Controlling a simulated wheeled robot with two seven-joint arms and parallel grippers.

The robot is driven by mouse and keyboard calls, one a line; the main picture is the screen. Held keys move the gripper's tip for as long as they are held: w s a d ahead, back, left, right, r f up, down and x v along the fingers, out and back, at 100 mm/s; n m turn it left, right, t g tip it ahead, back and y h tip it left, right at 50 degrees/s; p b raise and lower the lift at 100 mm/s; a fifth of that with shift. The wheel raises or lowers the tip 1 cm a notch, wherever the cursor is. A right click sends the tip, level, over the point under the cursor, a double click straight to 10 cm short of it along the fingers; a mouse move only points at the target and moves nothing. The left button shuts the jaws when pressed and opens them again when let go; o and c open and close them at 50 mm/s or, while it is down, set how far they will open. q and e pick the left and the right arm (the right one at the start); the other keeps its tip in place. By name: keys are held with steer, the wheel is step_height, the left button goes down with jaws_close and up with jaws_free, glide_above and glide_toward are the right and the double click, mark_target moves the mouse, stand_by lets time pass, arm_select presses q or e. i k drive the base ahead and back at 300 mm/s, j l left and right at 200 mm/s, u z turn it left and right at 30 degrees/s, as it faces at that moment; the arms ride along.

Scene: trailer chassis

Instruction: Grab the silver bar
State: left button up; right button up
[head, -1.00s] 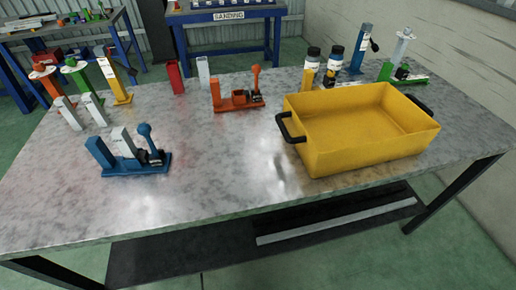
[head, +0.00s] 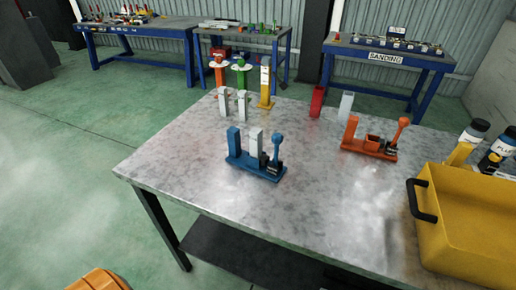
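Several silver-grey upright bars show in the head view. One silver bar (head: 255,143) stands in the blue fixture (head: 257,171) on the metal table, between a blue post and a ball-topped lever. Two more silver bars (head: 223,102) (head: 242,104) stand near the table's back left, in front of the orange and green fixtures. Another pale silver block (head: 345,106) stands at the back, beside a red block (head: 317,101). I cannot tell which bar the task names. Neither gripper is in view.
The metal table (head: 190,168) has clear room at its left and front. An orange fixture (head: 369,151) stands right of centre. A yellow bin (head: 470,235) with black handles fills the right front. A yellow fixture (head: 266,89) stands at the back. Other workbenches (head: 140,25) stand behind.

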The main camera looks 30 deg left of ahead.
mark_target(256, 134)
steer(key=j+z, duration=0.2)
steer(key=j, duration=0.2)
steer(key=k+j+z, duration=0.15)
steer(key=j, duration=0.2)
steer(key=j+z, duration=0.2)
steer(key=j, duration=0.2)
steer(key=k+j+z, duration=0.2)
steer(key=i+j, duration=0.05)
steer(key=j, duration=0.1)
